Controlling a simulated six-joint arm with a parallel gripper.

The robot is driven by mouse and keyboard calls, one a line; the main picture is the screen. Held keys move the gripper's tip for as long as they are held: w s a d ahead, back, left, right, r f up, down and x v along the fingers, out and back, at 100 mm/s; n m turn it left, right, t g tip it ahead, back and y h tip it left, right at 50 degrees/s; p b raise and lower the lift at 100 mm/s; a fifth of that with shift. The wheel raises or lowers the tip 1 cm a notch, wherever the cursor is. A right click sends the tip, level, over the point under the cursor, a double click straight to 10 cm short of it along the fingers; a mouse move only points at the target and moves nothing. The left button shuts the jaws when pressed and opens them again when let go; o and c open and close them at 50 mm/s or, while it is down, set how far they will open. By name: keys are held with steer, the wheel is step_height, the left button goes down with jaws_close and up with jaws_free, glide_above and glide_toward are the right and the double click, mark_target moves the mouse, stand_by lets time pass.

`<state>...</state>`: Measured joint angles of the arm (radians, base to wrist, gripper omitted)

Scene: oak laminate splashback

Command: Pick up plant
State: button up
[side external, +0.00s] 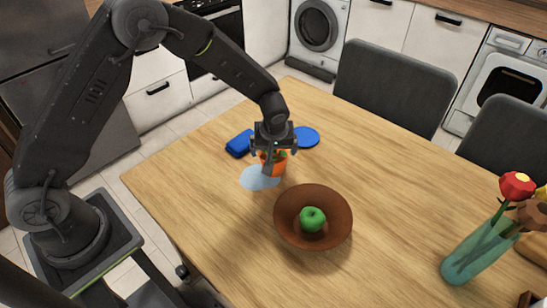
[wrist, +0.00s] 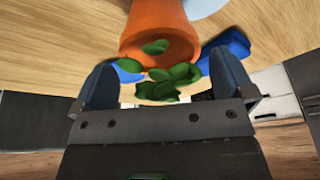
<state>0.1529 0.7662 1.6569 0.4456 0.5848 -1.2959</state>
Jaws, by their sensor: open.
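The plant is a small green leafy plant in an orange pot. In the side external view the pot (side external: 274,167) stands on the wooden table, partly hidden by my gripper (side external: 273,150), which is right above and around its top. In the wrist view the orange pot (wrist: 160,28) shows at the top centre, with green leaves (wrist: 170,80) between the two fingers. My gripper (wrist: 168,88) is open, one finger at each side of the leaves. I cannot tell whether the fingers touch the plant.
A brown bowl (side external: 290,235) holding a green apple (side external: 312,218) stands in front. A light blue flat patch (side external: 258,178), a blue cloth-like item (side external: 239,143) and a blue disc (side external: 307,137) lie around the pot. A teal vase (side external: 475,255) with flowers stands at right.

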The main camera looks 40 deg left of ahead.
steer(key=shift+x, duration=0.95)
steer(key=c, duration=0.9)
